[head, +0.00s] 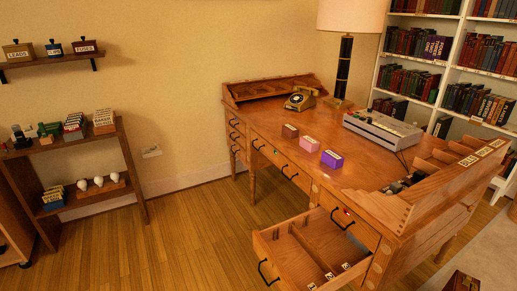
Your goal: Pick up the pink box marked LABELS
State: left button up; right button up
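A small pink box (309,144) sits on the desk top near its front edge. It stands between a brown box (290,131) on its left and a purple box (332,159) on its right. Any marking on the pink box is too small to read. Neither of my grippers shows in the head view.
The wooden desk (260,123) has an open drawer (287,258) jutting out at its front right. A rotary telephone (300,98), a lamp (345,70) and a grey machine (382,130) stand on it. The floor (200,235) left of the desk is clear.

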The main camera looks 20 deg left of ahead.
aim_at(309, 144)
jog(key=u, duration=1.65)
jog(key=i, duration=1.15)
jog(key=z, duration=0.3)
